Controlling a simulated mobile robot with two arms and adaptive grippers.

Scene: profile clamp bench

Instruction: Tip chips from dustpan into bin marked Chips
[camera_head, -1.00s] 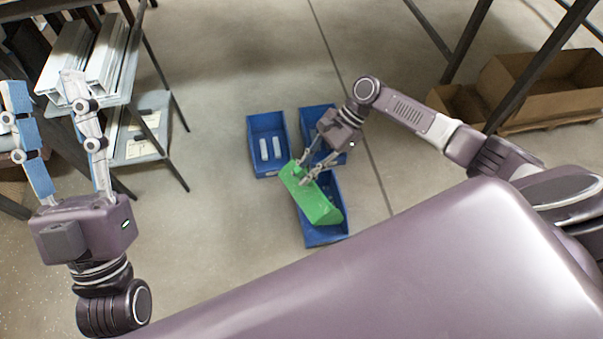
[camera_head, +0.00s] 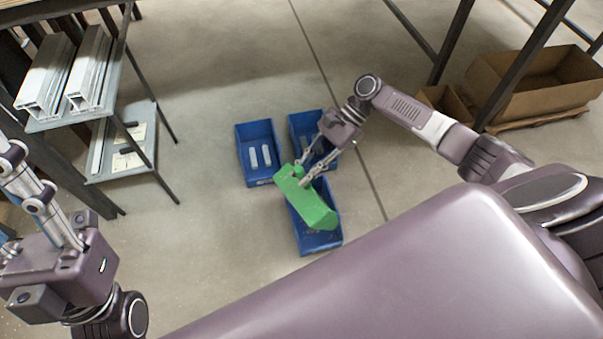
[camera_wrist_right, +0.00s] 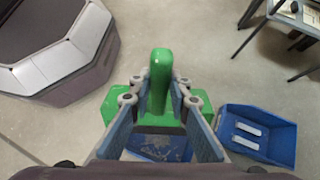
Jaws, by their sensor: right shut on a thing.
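My right gripper (camera_head: 318,165) is shut on the handle of a green dustpan (camera_head: 306,200). In the right wrist view, the green handle (camera_wrist_right: 160,80) stands between the two fingers, with the pan body behind them. The dustpan is tilted above the near blue bin (camera_head: 318,242) and hides part of it. Grey bits (camera_wrist_right: 160,150) show in a blue bin below the fingers. I see no chips on the pan and can read no bin label. My left gripper (camera_head: 8,190) is at the left edge, partly cut off; it looks open and empty.
A blue bin (camera_head: 241,148) with two pale bars stands left of the dustpan, and another blue bin (camera_head: 297,122) is behind it. A shelf (camera_head: 118,95) with metal profiles stands at left. Cardboard boxes (camera_head: 540,95) are at right. Floor around the bins is clear.

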